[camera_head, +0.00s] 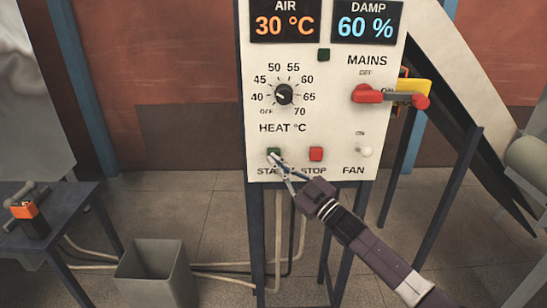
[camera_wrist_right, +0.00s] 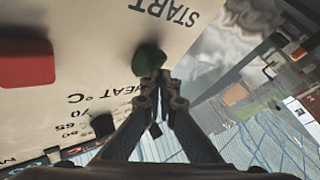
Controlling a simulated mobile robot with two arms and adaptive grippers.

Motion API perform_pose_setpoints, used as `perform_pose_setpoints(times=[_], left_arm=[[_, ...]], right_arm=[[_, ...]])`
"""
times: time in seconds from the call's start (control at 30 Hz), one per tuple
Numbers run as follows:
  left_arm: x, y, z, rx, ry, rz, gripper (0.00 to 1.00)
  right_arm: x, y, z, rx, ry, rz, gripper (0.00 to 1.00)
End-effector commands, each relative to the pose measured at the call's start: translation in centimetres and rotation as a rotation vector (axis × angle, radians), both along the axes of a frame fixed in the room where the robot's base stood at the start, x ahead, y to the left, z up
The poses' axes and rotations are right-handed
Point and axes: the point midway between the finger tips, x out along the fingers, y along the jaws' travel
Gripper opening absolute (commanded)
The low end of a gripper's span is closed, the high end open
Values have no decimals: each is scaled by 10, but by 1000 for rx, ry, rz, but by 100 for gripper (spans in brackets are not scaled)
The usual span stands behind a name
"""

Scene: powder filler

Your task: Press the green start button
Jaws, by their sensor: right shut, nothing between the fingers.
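The green start button (camera_head: 273,153) is at the lower left of the white control panel (camera_head: 335,130), above the START label. It also shows in the right wrist view (camera_wrist_right: 150,60), straight beyond my fingertips. My right gripper (camera_head: 279,163) is shut and empty, its tips at the lower edge of the button. In the right wrist view the closed fingertips (camera_wrist_right: 160,78) overlap the button's edge; I cannot tell whether they press it. Part of the button is hidden behind the fingers. My left gripper is not in view.
The red stop button (camera_head: 316,154) is just right of the start button. The heat dial (camera_head: 284,95) is above, and the red mains handle (camera_head: 368,94) and fan switch (camera_head: 365,151) are at the right. A grey bin (camera_head: 155,276) stands on the floor at lower left.

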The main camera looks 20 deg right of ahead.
Motion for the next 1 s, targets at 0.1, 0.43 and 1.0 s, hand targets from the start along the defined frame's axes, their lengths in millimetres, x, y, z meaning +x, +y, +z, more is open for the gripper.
perform_pose_setpoints(times=[0.1, 0.43, 1.0], left_arm=[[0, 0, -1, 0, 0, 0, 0], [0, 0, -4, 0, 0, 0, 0], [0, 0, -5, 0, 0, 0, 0]], right_arm=[[1, -1, 0, 0, 0, 0, 0], [5, -1, 0, 0, 0, 0, 0], [9, -3, 0, 0, 1, 0, 0]])
